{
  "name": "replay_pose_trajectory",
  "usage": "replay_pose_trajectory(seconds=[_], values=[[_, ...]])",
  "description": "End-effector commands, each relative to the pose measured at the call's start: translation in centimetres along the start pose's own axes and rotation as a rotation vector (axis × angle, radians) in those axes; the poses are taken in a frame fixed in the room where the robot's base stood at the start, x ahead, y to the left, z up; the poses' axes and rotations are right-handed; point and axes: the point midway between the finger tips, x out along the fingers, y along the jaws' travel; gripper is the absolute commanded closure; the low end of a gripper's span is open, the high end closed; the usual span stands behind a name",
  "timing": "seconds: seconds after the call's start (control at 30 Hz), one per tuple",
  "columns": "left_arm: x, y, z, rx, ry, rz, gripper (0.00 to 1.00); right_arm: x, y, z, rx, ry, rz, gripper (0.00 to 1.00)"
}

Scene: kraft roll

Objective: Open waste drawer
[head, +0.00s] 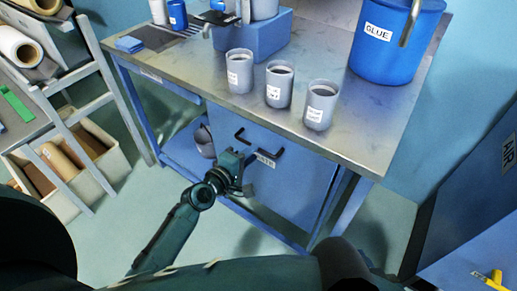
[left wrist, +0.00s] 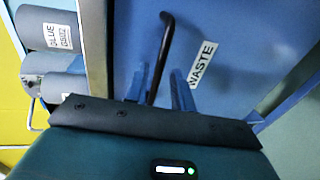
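The waste drawer is a blue front (head: 290,178) under the worktable, with a black bar handle (head: 272,152) and a white label that reads WASTE in the left wrist view (left wrist: 203,63). No open gap shows around the front. My left gripper (head: 247,160) is at the drawer front by the handle. In the left wrist view, its two blue fingers (left wrist: 160,88) stand apart with the handle (left wrist: 164,50) running between them. I see a gap beside the bar, so the fingers look open around it. My right gripper is out of view.
On the metal worktable (head: 200,75) stand three grey cups (head: 279,85) and a blue GLUE bucket (head: 385,42). A rack with rolls (head: 18,45) and a bin of rolls (head: 75,155) are at left. A blue AIR unit (head: 480,200) is at right. Floor is clear before the table.

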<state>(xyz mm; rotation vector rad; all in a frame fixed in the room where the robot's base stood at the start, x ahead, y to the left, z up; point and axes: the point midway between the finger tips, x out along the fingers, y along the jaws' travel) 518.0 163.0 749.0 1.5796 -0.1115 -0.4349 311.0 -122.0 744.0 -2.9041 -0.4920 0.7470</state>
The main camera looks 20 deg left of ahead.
Motion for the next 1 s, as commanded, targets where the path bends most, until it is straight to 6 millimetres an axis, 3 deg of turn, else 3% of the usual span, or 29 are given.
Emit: replay_pose_trajectory(seconds=[0.1, 0.23, 0.63, 0.93, 1.0], values=[[2.1, 0.0, 0.0, 0.001, 0.000, 0.001, 0.75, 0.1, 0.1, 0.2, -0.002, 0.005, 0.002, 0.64], [3.5, -0.1, 0.0, 0.001, 0.000, 0.000, 0.75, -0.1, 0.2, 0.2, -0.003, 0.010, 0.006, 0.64], [4.1, 0.0, 0.0, 0.002, 0.001, -0.001, 0.75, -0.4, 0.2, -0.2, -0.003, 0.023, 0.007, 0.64], [4.1, 0.0, 0.0, 0.002, 0.001, -0.001, 1.00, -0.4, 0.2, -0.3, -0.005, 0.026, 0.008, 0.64], [4.1, -0.1, 0.0, 0.002, 0.001, -0.001, 1.00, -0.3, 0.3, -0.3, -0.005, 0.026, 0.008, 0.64]])
